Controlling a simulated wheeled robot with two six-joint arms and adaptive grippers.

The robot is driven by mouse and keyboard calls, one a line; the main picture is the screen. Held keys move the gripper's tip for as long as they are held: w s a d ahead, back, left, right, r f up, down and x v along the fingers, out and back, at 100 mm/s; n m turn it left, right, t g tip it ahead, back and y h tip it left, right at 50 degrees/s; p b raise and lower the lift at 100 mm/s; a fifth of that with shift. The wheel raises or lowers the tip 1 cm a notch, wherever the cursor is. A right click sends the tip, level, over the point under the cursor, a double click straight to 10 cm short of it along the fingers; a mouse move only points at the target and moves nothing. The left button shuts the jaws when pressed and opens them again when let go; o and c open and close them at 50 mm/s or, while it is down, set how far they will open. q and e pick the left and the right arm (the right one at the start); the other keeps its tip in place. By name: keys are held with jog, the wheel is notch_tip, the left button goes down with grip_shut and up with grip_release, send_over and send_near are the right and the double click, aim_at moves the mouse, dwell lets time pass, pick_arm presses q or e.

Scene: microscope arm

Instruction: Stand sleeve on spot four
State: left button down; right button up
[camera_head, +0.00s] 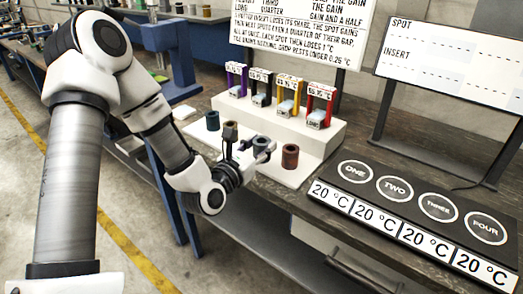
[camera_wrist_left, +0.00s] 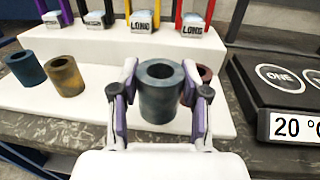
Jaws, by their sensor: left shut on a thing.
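My left gripper (camera_head: 254,148) is shut on a dark blue-grey sleeve (camera_wrist_left: 160,98), one finger on each side of it. The sleeve is upright, at the white board (camera_wrist_left: 100,110); I cannot tell whether its base touches the board. In the head view its top (camera_head: 262,142) shows between the fingers. A teal sleeve (camera_head: 212,120) and an olive-brown sleeve (camera_head: 230,130) stand to its left, and a rust-red sleeve (camera_head: 290,156) to its right. Spot four (camera_head: 486,227) is the rightmost disc on the black plate, bare, with a 20 °C label in front. My right gripper is out of view.
Discs one, two and three (camera_head: 436,207) are also bare. Several coloured stands with small blocks stand on a white step (camera_head: 260,118) behind the sleeves. A blank-lined screen (camera_head: 455,62) and a text board (camera_head: 305,25) rise at the back.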

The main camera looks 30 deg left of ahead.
pick_arm(q)
jog(key=w+a, duration=0.1)
jog(key=w, duration=0.1)
jog(key=w+a+p, duration=0.1)
jog(key=w+a, duration=0.2)
jog(key=w, duration=0.2)
jog(key=shift+a+f, duration=0.1)
jog(key=shift+a, duration=0.15)
notch_tip(320, 180, down, 3)
jog(key=shift+w+r+p, duration=0.1)
jog(key=shift+w+p, duration=0.05)
jog(key=shift+p, duration=0.15)
jog(key=shift+w+a+f, duration=0.1)
jog(key=shift+f, duration=0.2)
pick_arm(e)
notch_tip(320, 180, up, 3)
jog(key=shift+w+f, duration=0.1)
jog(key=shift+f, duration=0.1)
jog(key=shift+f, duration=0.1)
pick_arm(q)
jog(key=c, duration=1)
grip_release()
jog(key=shift+f, duration=0.15)
jog(key=o, duration=0.4)
jog(key=shift+o, duration=0.2)
